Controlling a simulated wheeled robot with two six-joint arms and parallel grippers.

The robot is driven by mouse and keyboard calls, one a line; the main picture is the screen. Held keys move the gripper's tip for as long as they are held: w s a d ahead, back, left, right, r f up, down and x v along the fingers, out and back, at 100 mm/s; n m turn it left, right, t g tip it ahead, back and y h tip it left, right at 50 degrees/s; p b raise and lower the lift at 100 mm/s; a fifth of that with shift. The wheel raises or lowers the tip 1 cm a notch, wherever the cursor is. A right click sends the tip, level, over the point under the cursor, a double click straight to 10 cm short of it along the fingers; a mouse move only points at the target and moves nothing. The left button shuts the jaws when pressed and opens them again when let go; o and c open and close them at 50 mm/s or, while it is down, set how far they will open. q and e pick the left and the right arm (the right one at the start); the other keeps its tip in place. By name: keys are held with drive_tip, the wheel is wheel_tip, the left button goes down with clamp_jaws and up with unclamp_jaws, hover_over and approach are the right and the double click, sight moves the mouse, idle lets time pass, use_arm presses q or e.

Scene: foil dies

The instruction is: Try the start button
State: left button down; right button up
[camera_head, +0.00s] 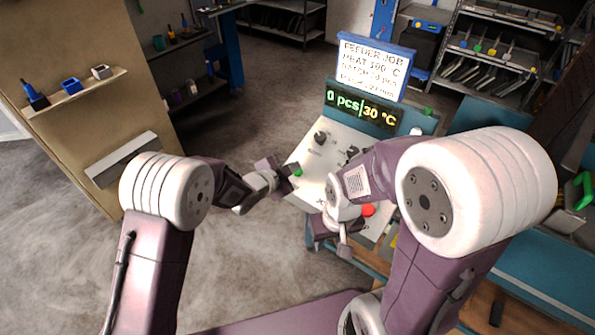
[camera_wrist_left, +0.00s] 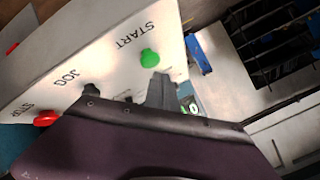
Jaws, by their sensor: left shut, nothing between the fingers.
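The green start button (camera_head: 298,172) sits near the left edge of the white control panel (camera_head: 318,160). In the left wrist view the green button (camera_wrist_left: 150,58) stands beside the word START, with its round cap showing. My left gripper (camera_head: 287,173) is shut and empty, right by the button. In the left wrist view its fingertips (camera_wrist_left: 162,88) are just below the button, and I cannot tell whether they touch it. My right gripper (camera_head: 340,240) hangs over the panel's near edge; its fingers are too unclear to judge.
A red button (camera_head: 368,209) is near my right forearm. In the wrist view a red stop button (camera_wrist_left: 46,118) and a dark jog knob (camera_wrist_left: 90,89) line the panel. The display (camera_head: 360,110) reads 0 pcs, 30 °C, below a job sign (camera_head: 373,66). Floor left is clear.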

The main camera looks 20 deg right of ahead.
idle(0.8)
use_arm(q)
drive_tip(key=shift+w+d+f+b, duration=0.1)
drive_tip(key=shift+f+b, duration=0.35)
drive_tip(key=shift+d+f+b, duration=0.15)
drive_tip(key=shift+f+b, duration=0.35)
idle(0.6)
drive_tip(key=shift+r, duration=0.1)
drive_tip(key=shift+a+r+p, duration=0.25)
drive_tip(key=shift+r+p, duration=0.4)
drive_tip(key=shift+r, duration=0.15)
drive_tip(key=shift+r, duration=0.1)
drive_tip(key=r+p, duration=0.2)
drive_tip(key=r, duration=0.1)
drive_tip(key=s+a+r+p, duration=0.1)
drive_tip(key=shift+a+r, duration=0.1)
drive_tip(key=shift+r, duration=0.2)
idle(0.5)
